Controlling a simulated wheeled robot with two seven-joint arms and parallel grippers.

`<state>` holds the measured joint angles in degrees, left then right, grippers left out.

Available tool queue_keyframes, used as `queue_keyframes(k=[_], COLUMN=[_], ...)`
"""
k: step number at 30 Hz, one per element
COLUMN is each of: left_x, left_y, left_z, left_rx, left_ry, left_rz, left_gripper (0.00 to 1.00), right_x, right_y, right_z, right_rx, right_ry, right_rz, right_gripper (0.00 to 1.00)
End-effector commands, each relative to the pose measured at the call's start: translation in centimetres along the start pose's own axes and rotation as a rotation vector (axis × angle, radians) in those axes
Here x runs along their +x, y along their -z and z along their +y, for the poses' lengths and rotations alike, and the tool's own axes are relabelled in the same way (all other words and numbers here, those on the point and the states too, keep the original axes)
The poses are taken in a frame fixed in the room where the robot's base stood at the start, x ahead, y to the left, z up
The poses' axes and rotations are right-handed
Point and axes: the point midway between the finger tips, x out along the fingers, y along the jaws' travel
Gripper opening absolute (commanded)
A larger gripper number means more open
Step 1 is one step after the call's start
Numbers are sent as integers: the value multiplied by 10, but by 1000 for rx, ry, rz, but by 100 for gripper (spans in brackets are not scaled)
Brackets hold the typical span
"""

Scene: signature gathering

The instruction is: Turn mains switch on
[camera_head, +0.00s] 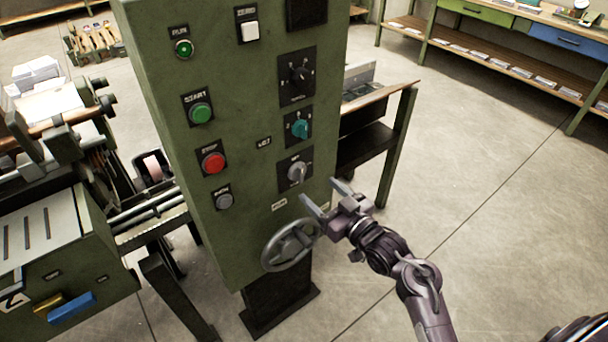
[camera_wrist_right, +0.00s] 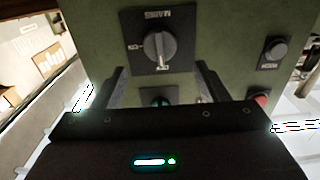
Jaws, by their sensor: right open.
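The mains switch (camera_head: 297,173) is a grey rotary knob on a dark square plate, lowest of the dials on the green control panel. In the right wrist view the mains switch (camera_wrist_right: 159,46) appears upside down under the MAINS label, its pointer towards the mark that seems to read OFF. My right gripper (camera_head: 328,196) is open and empty, below and right of the knob, apart from it. Its two fingers also show in the right wrist view (camera_wrist_right: 160,84), short of the plate. My left gripper is not in view.
A teal dial (camera_head: 299,127) sits just above the mains switch. Green (camera_head: 200,112) and red (camera_head: 213,162) buttons line the panel's left side. A side table (camera_head: 375,100) stands behind; floor at right is clear.

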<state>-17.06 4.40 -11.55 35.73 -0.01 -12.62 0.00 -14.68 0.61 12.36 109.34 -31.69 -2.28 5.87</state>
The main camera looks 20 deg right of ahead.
Motion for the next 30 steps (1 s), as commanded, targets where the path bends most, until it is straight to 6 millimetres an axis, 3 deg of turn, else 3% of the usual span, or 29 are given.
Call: queue_keyframes(k=[12, 24, 30], left_x=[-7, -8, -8], left_y=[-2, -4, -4], left_z=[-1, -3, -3], left_rx=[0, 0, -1], left_ry=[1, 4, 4], left_rz=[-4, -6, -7], left_gripper=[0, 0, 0], right_x=[62, 73, 72], right_y=[1, 0, 0], right_z=[0, -1, 0], right_rx=[0, -1, -1], right_ry=[0, 0, 0], right_rz=[0, -2, -2], right_gripper=[67, 67, 43])
